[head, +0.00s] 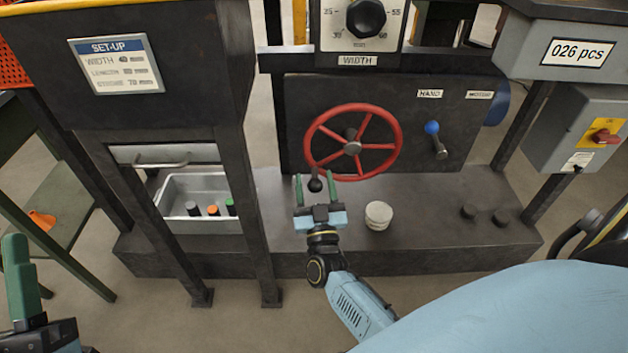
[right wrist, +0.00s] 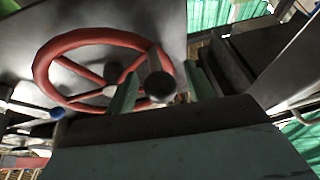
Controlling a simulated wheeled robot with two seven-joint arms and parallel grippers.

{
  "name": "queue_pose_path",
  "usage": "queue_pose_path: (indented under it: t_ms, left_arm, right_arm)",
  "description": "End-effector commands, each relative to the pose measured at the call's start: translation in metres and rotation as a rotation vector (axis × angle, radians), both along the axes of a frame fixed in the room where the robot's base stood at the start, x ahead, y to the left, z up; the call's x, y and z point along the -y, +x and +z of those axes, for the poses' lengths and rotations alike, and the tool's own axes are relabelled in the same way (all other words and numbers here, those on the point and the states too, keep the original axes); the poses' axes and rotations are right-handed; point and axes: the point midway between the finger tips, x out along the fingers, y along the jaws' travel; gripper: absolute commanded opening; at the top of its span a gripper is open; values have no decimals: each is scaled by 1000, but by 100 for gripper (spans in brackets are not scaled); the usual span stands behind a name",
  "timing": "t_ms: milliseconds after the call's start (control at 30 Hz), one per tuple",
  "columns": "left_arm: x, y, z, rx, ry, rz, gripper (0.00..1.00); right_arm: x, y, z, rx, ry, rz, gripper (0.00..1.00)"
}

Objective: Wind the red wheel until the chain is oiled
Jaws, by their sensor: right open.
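The red wheel (head: 396,128) is a spoked ring on a dark upright panel in the middle of the head view. It also shows in the right wrist view (right wrist: 62,50). A dark handle knob (head: 315,186) sticks out from its lower left rim. My right gripper (head: 315,176) is open, with its green fingers on either side of the knob. In the right wrist view the knob's round end (right wrist: 160,86) shows between the fingers; I cannot tell whether they touch it. My left gripper (head: 20,275) is partly in view at the lower left, away from the wheel. No chain is visible.
A blue-knobbed lever (head: 434,136) stands right of the wheel, below the HAND label. A white round container (head: 378,215) sits on the dark base below. A grey tray (head: 181,190) with small cylinders lies left. Dark posts flank it. A red switch (head: 604,135) is at far right.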

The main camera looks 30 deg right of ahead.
Motion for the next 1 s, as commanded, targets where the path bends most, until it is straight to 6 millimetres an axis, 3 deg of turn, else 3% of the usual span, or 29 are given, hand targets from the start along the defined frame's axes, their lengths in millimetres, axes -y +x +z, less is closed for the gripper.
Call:
queue_pose_path:
  t_ms: [200, 467, 867, 1000]
  left_arm:
    - [-1, -4, 3, 50, -15, 0, 36]
    - [-1, -4, 4, 54, -16, 0, 36]
    - [-1, -4, 4, 53, -15, 1, 36]
    - [-1, -4, 4, 53, -15, 1, 36]
  right_arm:
    - [6, 13, 6, 0, 1, 0, 53]
    - [6, 13, 6, -1, 1, 0, 53]
    - [6, 13, 6, -1, 1, 0, 2]
    - [6, 13, 6, -1, 1, 0, 0]
